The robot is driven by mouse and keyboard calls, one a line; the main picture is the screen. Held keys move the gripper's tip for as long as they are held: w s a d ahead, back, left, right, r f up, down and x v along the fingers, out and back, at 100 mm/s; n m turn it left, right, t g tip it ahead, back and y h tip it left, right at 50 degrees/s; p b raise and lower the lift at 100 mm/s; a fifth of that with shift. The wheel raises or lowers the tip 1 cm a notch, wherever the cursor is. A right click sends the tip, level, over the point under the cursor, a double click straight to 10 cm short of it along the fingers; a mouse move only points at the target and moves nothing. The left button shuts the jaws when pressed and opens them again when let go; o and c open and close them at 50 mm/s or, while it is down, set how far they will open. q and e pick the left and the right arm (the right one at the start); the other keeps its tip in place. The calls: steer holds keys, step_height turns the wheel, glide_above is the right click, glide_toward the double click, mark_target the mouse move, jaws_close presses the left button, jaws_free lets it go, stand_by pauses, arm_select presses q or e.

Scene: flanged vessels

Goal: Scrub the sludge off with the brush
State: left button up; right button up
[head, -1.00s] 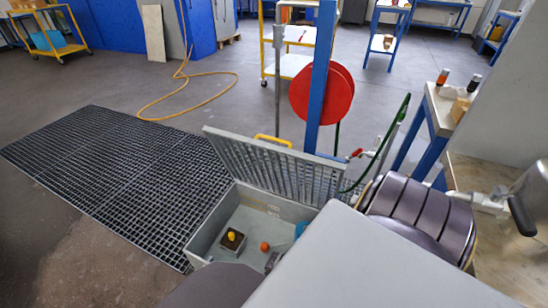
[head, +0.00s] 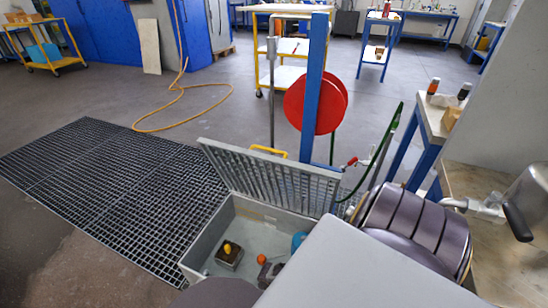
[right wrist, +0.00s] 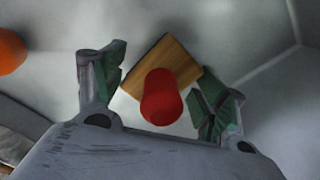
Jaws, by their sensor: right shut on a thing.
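In the right wrist view a wooden block with a red knob (right wrist: 161,97), which looks like a brush, lies between the green-padded fingers of my right gripper (right wrist: 160,95). The gripper is shut on it, with the pads near the block's corners. Its underside and bristles are hidden. Pale grey surfaces and a wall edge surround it. I cannot pick out any sludge for certain.
A grey box (head: 200,255) with a raised slatted lid (head: 270,180) holds a dark block with a yellow knob (head: 228,256) and an orange ball (head: 261,258). A dark banded drum (head: 415,225) and a blue post (head: 317,80) stand close by. Floor grating (head: 100,190) lies left.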

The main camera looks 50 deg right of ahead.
steer(key=shift+w, duration=0.15)
stand_by(0.4)
steer(key=shift+w+a+f+b, duration=0.1)
steer(key=shift+w+a+b, duration=0.15)
steer(key=shift+w, duration=0.25)
steer(key=shift+w+a+b, duration=0.1)
steer(key=shift+w+b, duration=0.15)
steer(key=shift+w, duration=0.25)
steer(key=shift+f, duration=0.1)
steer(key=shift+w, duration=0.1)
steer(key=shift+w+a+b, duration=0.3)
steer(key=shift+w, duration=0.65)
steer(key=shift+w, duration=0.15)
